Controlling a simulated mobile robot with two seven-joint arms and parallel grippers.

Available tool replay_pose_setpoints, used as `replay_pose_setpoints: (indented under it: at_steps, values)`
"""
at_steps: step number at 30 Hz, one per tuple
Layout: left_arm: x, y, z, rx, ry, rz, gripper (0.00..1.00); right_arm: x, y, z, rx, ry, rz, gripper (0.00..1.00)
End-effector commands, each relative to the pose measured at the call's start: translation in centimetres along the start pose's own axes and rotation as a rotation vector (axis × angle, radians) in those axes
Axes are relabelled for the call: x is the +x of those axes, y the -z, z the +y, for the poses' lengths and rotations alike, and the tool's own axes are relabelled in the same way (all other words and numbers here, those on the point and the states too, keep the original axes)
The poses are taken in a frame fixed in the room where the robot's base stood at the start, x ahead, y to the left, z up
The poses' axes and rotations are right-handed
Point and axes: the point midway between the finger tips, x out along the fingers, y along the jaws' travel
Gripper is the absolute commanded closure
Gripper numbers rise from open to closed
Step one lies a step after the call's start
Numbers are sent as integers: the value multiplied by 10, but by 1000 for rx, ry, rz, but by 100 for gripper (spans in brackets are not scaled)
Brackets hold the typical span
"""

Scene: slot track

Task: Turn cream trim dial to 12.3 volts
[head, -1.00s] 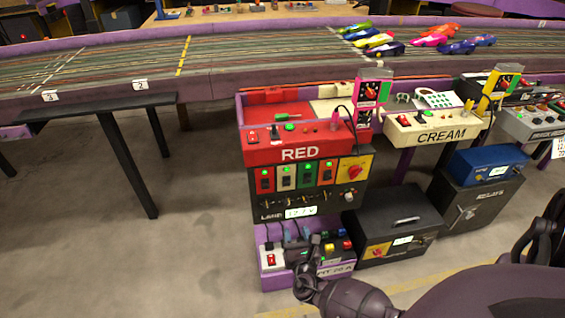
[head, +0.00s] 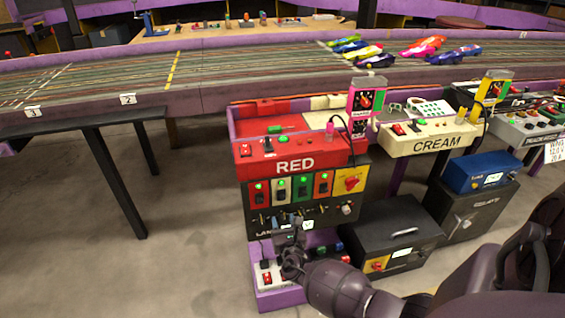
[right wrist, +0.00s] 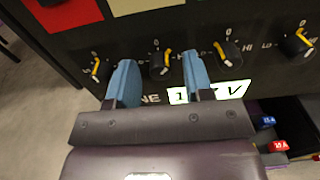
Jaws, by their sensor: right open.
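The cream trim dial (right wrist: 160,65) is a black knob with a yellow pointer, below the cream panel (right wrist: 132,4) in the right wrist view. My right gripper (right wrist: 159,60) is open, with one blue finger to each side of this dial in the picture. I cannot tell whether the fingertips reach around it. A white voltage readout (right wrist: 208,93) below shows a 1 and a V, its middle hidden by the right finger. In the head view my right gripper (head: 289,234) is low before the red console. My left gripper is out of view.
Neighbouring dials stand close by: one at left (right wrist: 97,68) and two at right (right wrist: 228,52). The red console (head: 295,150) rises above, and a purple-edged tray (head: 277,298) lies below. A black box (head: 395,232) stands at right.

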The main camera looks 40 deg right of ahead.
Motion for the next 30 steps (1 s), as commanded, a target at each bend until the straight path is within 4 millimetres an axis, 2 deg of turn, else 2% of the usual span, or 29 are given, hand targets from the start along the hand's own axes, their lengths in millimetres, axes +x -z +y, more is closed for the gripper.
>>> replay_pose_setpoints:
  at_steps: [8,18,30]
  values:
    - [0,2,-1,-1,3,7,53,2,0,0,0,0,0,53]
    - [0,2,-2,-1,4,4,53,1,0,0,1,0,0,100]
    - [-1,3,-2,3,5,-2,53,2,-1,0,-83,0,-1,100]
